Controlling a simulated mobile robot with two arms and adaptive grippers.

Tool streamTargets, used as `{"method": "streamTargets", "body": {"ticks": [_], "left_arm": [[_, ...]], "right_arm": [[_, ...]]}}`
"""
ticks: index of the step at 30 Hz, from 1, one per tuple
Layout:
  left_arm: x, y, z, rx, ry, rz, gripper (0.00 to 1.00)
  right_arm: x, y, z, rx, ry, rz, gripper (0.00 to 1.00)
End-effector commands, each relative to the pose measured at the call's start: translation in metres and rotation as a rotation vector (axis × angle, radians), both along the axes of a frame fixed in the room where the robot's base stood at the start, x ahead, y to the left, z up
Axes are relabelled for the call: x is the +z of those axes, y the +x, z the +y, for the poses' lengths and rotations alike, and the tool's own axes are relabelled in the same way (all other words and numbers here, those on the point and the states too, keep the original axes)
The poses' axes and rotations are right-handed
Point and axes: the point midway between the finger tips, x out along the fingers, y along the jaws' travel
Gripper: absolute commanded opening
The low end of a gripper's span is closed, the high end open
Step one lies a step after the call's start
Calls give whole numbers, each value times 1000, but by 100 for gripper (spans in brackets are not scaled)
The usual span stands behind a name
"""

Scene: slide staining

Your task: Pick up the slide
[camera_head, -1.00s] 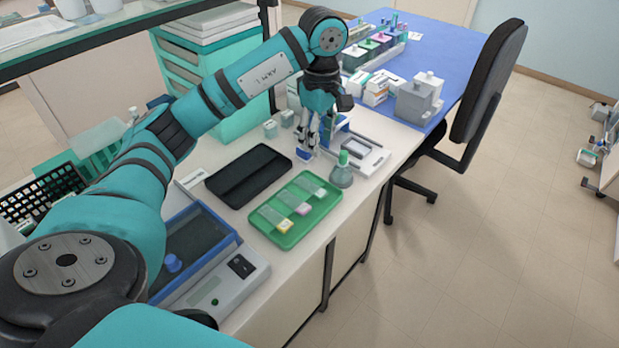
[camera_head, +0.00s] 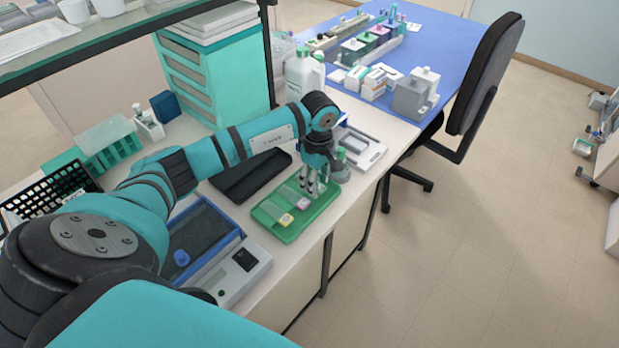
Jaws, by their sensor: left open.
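The slides lie on a green tray (camera_head: 284,233) on the white bench. One slide with a yellow end (camera_head: 285,220) is at the tray's left, and one with a pink end (camera_head: 302,204) is beside it. A third slide is largely hidden by my gripper. My left gripper (camera_head: 314,190) points down over the back right part of the tray, open, with its fingers close to the slides. I cannot tell whether the fingertips touch anything. My right gripper does not show.
A dark flat case (camera_head: 240,184) lies left of the tray. A blue-framed device (camera_head: 243,260) stands in front. A flask is partly hidden behind my gripper. White bottles (camera_head: 300,75) and a teal drawer cabinet (camera_head: 235,82) stand behind. The bench edge is close on the right.

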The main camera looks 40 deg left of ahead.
Motion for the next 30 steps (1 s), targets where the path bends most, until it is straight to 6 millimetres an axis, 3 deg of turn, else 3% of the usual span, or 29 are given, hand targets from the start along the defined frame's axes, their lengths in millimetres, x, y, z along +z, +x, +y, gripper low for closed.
{"method": "streamTargets", "body": {"ticks": [8, 18, 30], "left_arm": [[-5, 0, 0, -1, 0, 0, 42], [-4, 0, 0, -1, 0, 0, 0], [3, 1, 1, 0, 1, -4, 0]], "right_arm": [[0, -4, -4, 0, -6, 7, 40], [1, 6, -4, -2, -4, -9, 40], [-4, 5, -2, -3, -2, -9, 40]]}}
